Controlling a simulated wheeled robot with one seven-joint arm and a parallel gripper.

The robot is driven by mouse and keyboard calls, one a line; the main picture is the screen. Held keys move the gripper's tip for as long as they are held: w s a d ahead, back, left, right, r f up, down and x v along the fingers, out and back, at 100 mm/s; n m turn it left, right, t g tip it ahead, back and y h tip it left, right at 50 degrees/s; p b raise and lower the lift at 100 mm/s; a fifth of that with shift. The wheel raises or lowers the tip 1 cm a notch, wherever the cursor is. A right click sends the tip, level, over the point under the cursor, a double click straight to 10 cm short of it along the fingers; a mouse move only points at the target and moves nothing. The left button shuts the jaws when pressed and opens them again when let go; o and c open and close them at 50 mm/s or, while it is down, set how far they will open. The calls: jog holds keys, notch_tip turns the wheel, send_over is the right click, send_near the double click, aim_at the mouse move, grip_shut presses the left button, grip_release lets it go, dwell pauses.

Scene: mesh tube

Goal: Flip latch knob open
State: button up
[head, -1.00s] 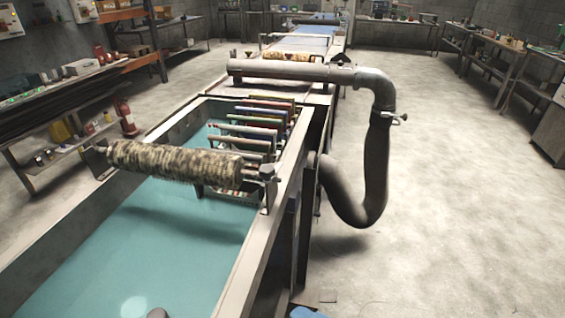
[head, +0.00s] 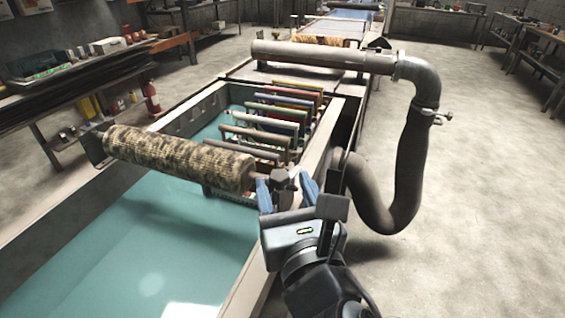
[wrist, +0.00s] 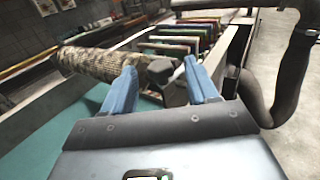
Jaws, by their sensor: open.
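The latch knob (head: 281,177) is a small dark knob at the right end of the mesh roller (head: 180,158), by the tank's right rim. My gripper (head: 287,187) is open, with one blue finger on each side of the knob in the head view. In the wrist view the knob (wrist: 174,88) shows between and beyond the two blue fingertips of my gripper (wrist: 160,72). I cannot tell whether a finger touches it. The lower part of the knob's mount is hidden behind my gripper.
The roller lies across a tank of teal liquid (head: 110,240). Several coloured frames (head: 275,120) stand in the tank behind it. A grey pipe and drooping hose (head: 405,165) are close on the right. Open floor (head: 490,200) lies further right.

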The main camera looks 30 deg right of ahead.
jog(key=x, duration=0.5)
jog(key=shift+w+d+p, duration=0.1)
jog(key=shift+w+p, duration=0.2)
jog(key=shift+w, duration=0.1)
jog(key=c, duration=1)
jog(key=shift+o, duration=0.2)
